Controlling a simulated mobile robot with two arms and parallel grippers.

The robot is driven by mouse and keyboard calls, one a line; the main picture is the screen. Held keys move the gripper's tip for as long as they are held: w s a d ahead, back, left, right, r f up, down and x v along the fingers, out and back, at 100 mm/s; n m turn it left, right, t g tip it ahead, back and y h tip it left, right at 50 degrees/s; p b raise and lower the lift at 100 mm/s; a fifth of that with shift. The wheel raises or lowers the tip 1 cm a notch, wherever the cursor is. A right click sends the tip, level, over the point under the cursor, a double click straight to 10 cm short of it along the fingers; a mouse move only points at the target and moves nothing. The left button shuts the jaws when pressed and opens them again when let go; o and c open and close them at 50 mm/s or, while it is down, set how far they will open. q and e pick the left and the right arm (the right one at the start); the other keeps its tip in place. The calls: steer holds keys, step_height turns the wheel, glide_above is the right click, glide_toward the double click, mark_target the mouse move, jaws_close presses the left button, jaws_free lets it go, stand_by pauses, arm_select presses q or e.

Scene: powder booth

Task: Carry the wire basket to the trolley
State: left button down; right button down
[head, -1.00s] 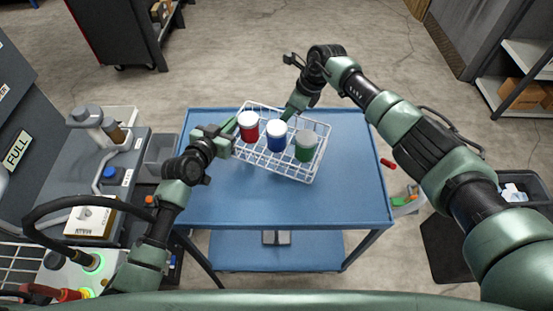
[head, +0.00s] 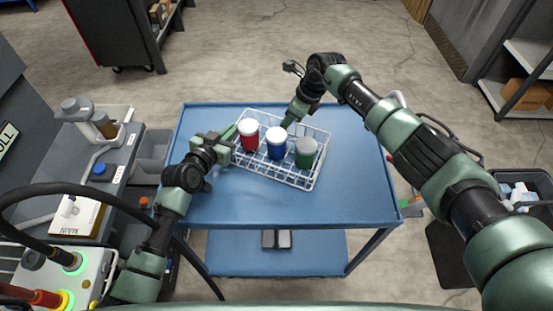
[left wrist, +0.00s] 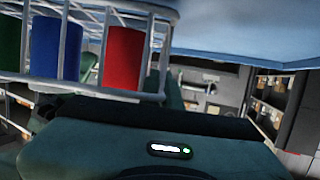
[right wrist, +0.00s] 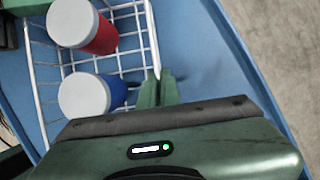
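The white wire basket (head: 304,183) is over the blue top of the trolley (head: 345,200), towards its far side. I cannot tell whether it rests on the top or hangs just above. It holds a red jar (head: 249,138), a blue jar (head: 276,150) and a green jar (head: 305,158), all with white lids and upright. My left gripper (head: 233,135) is shut on the basket's left end; its fingertips are mostly hidden in the left wrist view. My right gripper (right wrist: 158,88) is shut on the rim at the basket's far side.
A grey side bench (head: 115,170) with bottles and a box stands left of the trolley. A control box with green lights (head: 62,275) is at the lower left. Shelving (head: 520,110) stands at the right. The near part of the trolley top is bare.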

arm_select(q)
steer(key=shift+w+f+b, duration=0.1)
steer(key=shift+f+b, duration=0.25)
steer(key=shift+f, duration=0.15)
arm_select(e)
steer(key=shift+a+f, duration=0.2)
steer(key=shift+f, duration=0.35)
arm_select(q)
steer(key=c, duration=1.6)
jaws_free()
steer(key=shift+c, duration=0.2)
arm_select(e)
steer(key=c, duration=1.6)
jaws_free()
steer(key=shift+s, duration=0.1)
steer(key=shift+c, duration=0.2)
steer(key=shift+d+r, duration=0.1)
arm_select(q)
steer(key=shift+r, duration=0.1)
steer(key=shift+r, duration=0.15)
step_height(320, 180, up, 9)
steer(key=shift+r, duration=0.1)
arm_select(e)
steer(key=shift+d, duration=0.1)
arm_select(q)
steer(key=shift+r, duration=0.15)
arm_select(e)
steer(key=v, duration=1.2)
steer(key=shift+d, duration=0.1)
